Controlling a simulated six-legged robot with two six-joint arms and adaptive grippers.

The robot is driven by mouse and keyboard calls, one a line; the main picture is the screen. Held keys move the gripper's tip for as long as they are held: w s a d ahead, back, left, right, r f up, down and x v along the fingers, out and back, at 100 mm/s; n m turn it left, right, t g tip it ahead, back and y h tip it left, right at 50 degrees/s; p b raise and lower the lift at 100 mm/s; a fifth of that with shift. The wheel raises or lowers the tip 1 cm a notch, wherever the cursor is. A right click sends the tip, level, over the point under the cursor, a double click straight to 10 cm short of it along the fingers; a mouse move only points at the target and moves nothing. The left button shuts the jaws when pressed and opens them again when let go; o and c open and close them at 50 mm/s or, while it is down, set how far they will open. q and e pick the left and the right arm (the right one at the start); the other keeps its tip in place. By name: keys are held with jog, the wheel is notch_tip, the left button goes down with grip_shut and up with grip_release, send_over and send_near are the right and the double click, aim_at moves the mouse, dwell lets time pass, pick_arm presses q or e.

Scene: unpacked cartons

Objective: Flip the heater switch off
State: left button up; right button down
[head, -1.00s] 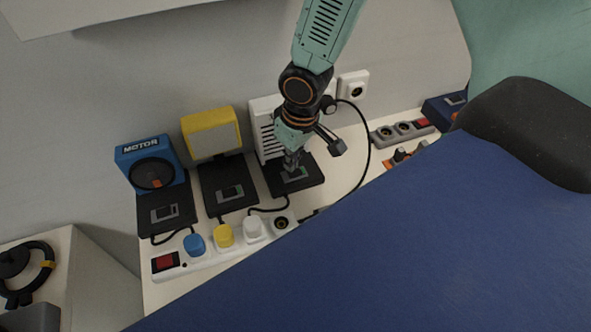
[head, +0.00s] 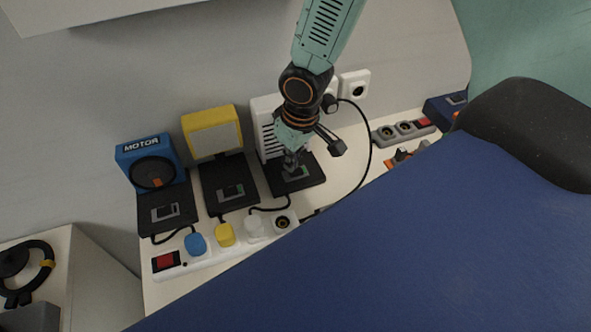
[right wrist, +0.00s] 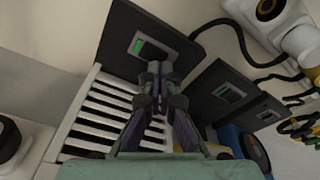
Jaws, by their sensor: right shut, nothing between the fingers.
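The heater (head: 266,127) is a white box with a slatted grille, standing against the wall. Its black base plate (head: 312,178) lies in front of it and carries a grey-framed switch (head: 298,173) with a green patch showing. My right gripper (head: 291,168) points down over this switch, shut and empty. In the right wrist view, the shut fingertips (right wrist: 160,72) lie just in front of the heater's switch (right wrist: 148,46), with green visible. I cannot tell whether they touch it. The heater's grille (right wrist: 92,110) is beside the fingers. My left gripper is not in view.
A yellow lamp (head: 212,133) and a blue motor unit (head: 150,163) stand to the left, each with its own switch plate. A white power strip (head: 202,262) with several plugs runs in front. A black cable (head: 368,150) loops to a wall socket (head: 354,88).

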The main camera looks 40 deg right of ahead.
aim_at(293, 173)
jog(key=shift+d+f, duration=0.1)
jog(key=shift+f, duration=0.1)
jog(key=shift+f+b, duration=0.6)
jog(key=shift+b, duration=0.15)
jog(key=shift+r, duration=0.1)
notch_tip(293, 173, up, 7)
jog(key=p, duration=0.6)
dwell(0.6)
dwell(0.4)
